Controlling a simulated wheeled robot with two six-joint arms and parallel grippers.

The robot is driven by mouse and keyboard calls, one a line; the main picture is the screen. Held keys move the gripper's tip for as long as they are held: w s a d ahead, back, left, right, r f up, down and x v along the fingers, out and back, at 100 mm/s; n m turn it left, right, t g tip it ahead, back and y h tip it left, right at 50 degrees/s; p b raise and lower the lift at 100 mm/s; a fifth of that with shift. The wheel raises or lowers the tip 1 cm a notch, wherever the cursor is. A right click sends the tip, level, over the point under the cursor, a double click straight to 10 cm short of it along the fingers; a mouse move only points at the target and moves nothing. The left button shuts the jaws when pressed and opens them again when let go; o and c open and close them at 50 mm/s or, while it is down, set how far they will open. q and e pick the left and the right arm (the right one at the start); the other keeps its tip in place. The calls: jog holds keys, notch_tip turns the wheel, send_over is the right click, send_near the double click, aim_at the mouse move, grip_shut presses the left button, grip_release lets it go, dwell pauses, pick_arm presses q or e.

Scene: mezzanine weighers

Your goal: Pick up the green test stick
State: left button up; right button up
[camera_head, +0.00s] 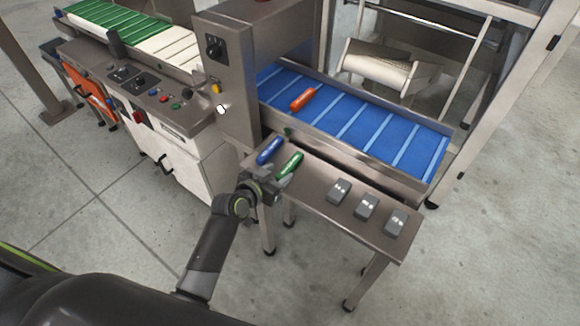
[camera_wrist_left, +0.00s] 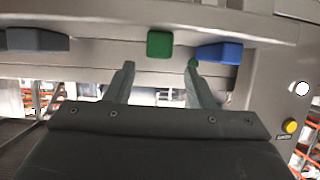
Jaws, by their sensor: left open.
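The green test stick (camera_head: 291,165) lies on the steel side table, just beyond my left gripper (camera_head: 272,180). In the left wrist view the green stick (camera_wrist_left: 159,44) shows end-on, ahead of and between the two fingers of my left gripper (camera_wrist_left: 160,68). The fingers are apart with nothing between them, and the stick appears beyond their tips. A blue stick (camera_head: 271,150) lies to the left of the green one; it also shows in the left wrist view (camera_wrist_left: 222,53), past the right finger. My right gripper is in neither view.
The side table (camera_head: 318,202) also holds grey blocks (camera_head: 339,191), (camera_head: 366,206) and (camera_head: 396,222) to the right. Behind it runs a blue conveyor belt (camera_head: 360,128) with an orange stick (camera_head: 303,98). A steel machine housing (camera_head: 232,90) rises at the table's left.

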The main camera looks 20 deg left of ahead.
aim_at(285, 170)
pick_arm(q)
jog(key=shift+f+x, duration=0.25)
jog(key=shift+x, duration=2.35)
jog(key=shift+s, duration=0.15)
